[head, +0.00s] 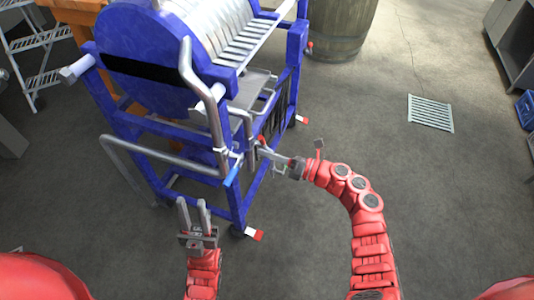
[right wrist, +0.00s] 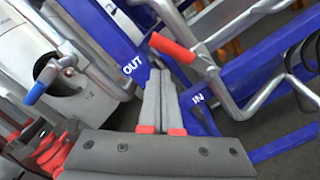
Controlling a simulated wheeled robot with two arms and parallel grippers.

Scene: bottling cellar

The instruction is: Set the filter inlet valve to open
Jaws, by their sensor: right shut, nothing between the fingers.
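The filter (head: 140,60) is a blue-framed machine with silver plates. A red valve handle (right wrist: 172,47) sits on a silver pipe (right wrist: 238,108) beside the IN label (right wrist: 198,100); it slants away from the pipe line. It also shows small in the head view (head: 262,140). A blue valve handle (right wrist: 36,93) is on another pipe, left of the OUT label (right wrist: 132,65); the head view shows it too (head: 232,177). My right gripper (head: 262,152) is shut and empty, its tips (right wrist: 160,76) close below the red handle; contact cannot be told. My left gripper (head: 193,203) is open and empty.
A bent silver pipe (head: 165,155) runs along the filter's front, near my left gripper. The filter stands on castors (head: 240,232). A barrel (head: 340,28) stands behind it, and a floor drain (head: 430,113) lies to the right.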

